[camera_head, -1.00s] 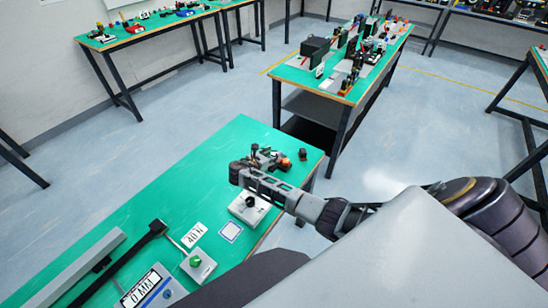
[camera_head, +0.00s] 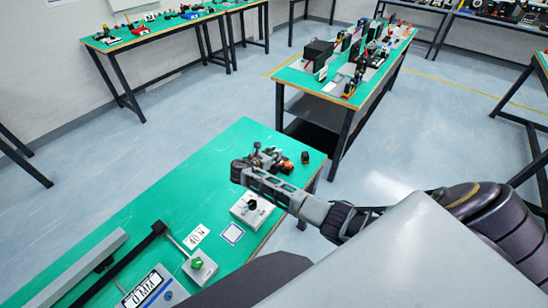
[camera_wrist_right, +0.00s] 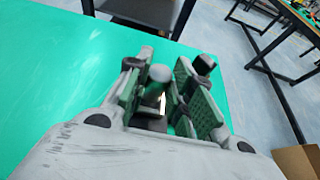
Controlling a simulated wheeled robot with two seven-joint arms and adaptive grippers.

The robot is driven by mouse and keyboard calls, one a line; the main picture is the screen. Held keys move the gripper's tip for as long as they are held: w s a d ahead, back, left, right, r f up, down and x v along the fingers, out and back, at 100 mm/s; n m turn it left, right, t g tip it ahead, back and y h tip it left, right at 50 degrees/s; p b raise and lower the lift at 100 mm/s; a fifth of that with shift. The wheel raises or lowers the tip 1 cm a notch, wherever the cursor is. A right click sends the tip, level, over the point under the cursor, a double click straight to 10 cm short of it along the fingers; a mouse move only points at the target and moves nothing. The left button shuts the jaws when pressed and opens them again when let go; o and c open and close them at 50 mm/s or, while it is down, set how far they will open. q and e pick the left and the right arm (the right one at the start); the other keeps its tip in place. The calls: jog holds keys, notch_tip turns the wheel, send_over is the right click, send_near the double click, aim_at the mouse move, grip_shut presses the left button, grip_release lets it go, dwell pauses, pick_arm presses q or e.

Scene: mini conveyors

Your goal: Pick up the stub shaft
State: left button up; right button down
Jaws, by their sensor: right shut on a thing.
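The stub shaft (camera_wrist_right: 160,75) appears to be the pale grey, round-topped cylinder standing between the fingers in the right wrist view. My right gripper (camera_wrist_right: 168,95) is shut on it, with green-padded fingers on either side. The shaft's lower end is hidden among the finger parts. In the head view my right gripper (camera_head: 268,158) is low over the far right end of the green table, and the shaft cannot be made out there. I cannot tell whether the shaft touches the table. My left gripper is not in view.
A small dark part (camera_head: 305,157) stands near the table corner, just beyond the gripper. A grey box with a black knob (camera_head: 251,206) and one with a green knob (camera_head: 199,265) are nearer. The green table's (camera_head: 170,195) middle is clear.

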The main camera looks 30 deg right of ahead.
notch_tip(320, 180, up, 8)
dwell(0.5)
jog(key=shift+f, duration=0.2)
